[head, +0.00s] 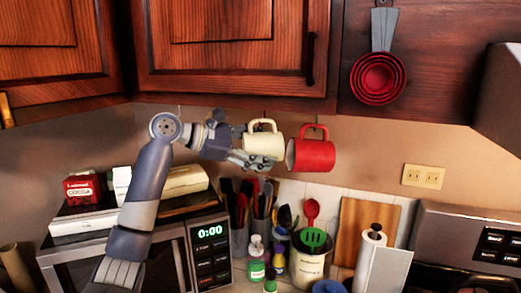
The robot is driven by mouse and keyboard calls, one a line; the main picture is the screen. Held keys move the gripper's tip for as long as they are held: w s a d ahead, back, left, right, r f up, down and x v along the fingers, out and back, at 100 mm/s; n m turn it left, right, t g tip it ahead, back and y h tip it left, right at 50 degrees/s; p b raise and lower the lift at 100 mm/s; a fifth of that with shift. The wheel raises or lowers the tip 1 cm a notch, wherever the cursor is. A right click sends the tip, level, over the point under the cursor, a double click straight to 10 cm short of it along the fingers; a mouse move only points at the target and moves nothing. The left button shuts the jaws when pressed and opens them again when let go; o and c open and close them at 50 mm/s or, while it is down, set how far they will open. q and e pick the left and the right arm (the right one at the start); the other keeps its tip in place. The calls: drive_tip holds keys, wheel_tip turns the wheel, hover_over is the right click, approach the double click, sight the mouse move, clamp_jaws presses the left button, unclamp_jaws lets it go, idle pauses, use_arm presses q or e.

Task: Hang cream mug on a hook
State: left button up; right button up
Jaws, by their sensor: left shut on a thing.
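The cream mug (264,145) is below the dark wood cabinet, with its handle loop upward. My left gripper (247,158) comes from the left and is shut on the mug at its left side and underside. A small hook (264,115) shows under the cabinet just above the mug's handle. I cannot tell whether the handle rests on it. A red mug (312,154) hangs by its handle under the cabinet just to the right. My right gripper is out of view.
A microwave (208,254) with boxes on top stands below my left arm. Utensil holders, bottles, a cutting board (366,228) and a paper towel roll (369,258) fill the counter. Red measuring cups (378,79) hang at upper right.

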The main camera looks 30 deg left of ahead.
use_arm(q)
drive_tip(key=shift+r, duration=0.1)
drive_tip(key=o, duration=1.4)
drive_tip(key=v, duration=0.4)
drive_tip(key=shift+a, duration=0.1)
drive_tip(key=s+a, duration=0.7)
drive_tip(key=s, duration=0.3)
drive_tip(key=shift+s, duration=0.4)
drive_tip(key=shift+r, duration=0.1)
